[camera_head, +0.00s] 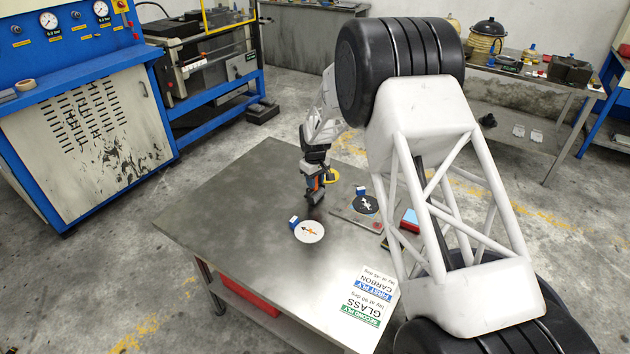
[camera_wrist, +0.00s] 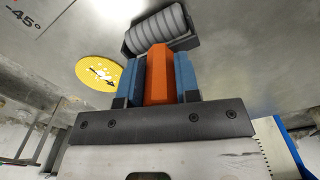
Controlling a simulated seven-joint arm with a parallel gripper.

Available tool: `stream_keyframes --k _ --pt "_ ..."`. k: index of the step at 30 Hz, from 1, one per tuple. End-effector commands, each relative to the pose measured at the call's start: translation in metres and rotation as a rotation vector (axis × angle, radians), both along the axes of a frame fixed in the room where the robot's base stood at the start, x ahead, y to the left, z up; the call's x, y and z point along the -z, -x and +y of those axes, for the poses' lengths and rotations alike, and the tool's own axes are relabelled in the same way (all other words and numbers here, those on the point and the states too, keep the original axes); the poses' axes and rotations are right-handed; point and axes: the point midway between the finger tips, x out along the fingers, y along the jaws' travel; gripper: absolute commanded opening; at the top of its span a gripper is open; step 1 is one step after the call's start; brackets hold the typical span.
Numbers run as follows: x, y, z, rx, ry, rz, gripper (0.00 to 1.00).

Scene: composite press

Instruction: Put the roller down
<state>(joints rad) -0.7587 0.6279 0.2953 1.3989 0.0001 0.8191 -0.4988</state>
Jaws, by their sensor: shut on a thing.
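My gripper (camera_head: 314,178) is shut on the roller's orange handle, over the metal table (camera_head: 240,205). In the wrist view the two blue fingers of my gripper (camera_wrist: 159,75) stand on either side of the orange handle. The roller (camera_wrist: 158,32) has a grey ribbed drum in a dark frame, beyond the fingertips. In the head view the roller (camera_head: 314,198) is small and dark below my gripper. I cannot tell whether the drum touches the table.
A white disc with an orange arrow (camera_head: 309,232) lies in front of the roller. A yellow disc (camera_head: 332,176) is behind it. A black disc (camera_head: 365,205) lies on a plate to the right. Printed cards (camera_head: 362,295) lie near the front. The table's left part is clear.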

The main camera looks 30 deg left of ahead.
Motion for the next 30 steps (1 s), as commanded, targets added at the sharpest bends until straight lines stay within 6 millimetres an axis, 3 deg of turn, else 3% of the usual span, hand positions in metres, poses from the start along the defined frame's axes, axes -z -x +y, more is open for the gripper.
stream_keyframes --k 4,5,9,22,30 --pt "0.003 0.000 0.000 0.000 0.000 0.000 0.04" --pt "0.003 0.000 0.000 0.000 0.000 0.000 0.35" --pt "0.003 0.000 0.000 0.000 0.000 0.000 0.56" --pt "-0.002 0.000 0.000 0.000 0.000 0.000 0.56" --pt "-0.027 0.000 0.000 0.000 -0.002 -0.002 0.56"
